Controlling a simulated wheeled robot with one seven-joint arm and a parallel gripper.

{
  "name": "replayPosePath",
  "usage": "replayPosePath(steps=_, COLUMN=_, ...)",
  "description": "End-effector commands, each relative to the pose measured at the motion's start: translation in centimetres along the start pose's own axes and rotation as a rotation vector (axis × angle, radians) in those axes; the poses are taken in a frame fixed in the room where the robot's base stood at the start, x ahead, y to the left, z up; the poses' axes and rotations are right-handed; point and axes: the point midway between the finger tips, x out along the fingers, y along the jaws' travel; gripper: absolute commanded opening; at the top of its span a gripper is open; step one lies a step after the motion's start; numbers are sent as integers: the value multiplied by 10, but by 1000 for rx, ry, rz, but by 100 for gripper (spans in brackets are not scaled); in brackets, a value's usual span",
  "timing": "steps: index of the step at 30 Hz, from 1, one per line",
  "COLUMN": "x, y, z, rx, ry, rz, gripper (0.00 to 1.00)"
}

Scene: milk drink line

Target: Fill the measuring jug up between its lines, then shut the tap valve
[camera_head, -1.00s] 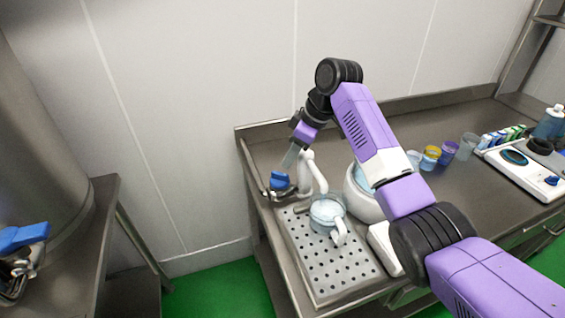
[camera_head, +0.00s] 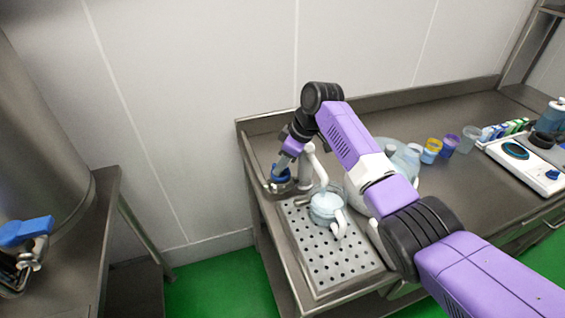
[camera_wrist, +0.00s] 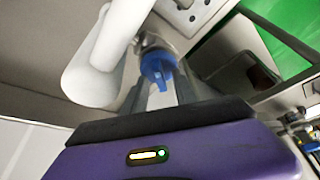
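The measuring jug (camera_head: 327,208), clear with a white handle, stands upright on the perforated drip tray (camera_head: 345,262) under the white spout (camera_head: 319,172). It holds pale liquid; its lines and exact level are too small to read, and I cannot tell whether liquid is running. The blue tap valve handle (camera_head: 281,174) is at the tap's base, left of the spout. My gripper (camera_head: 283,164) points down at it, fingertips very close. In the wrist view the blue handle (camera_wrist: 158,68) shows between the tips of my open fingers; whether they touch it is unclear.
The white tap pipe (camera_wrist: 95,75) is close beside my fingers in the wrist view. A white rounded vessel (camera_head: 356,191) stands right of the jug, partly behind my arm. Several small cups and a white device (camera_head: 525,160) stand farther right. Another blue handle (camera_head: 25,231) is far left.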

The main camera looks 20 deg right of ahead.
Motion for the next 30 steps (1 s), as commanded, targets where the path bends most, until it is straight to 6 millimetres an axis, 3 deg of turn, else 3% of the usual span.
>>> replayPosePath(steps=3, x=0, y=0, z=0, rx=0, ry=0, rz=0, gripper=34)
replayPosePath(steps=9, x=0, y=0, z=0, rx=0, ry=0, rz=0, gripper=0)
replayPosePath(steps=20, x=-1, y=-1, z=0, rx=19, ry=-1, rz=6, gripper=0)
replayPosePath(steps=30, x=-3, y=-4, z=-2, rx=188, ry=-2, rz=74, gripper=0)
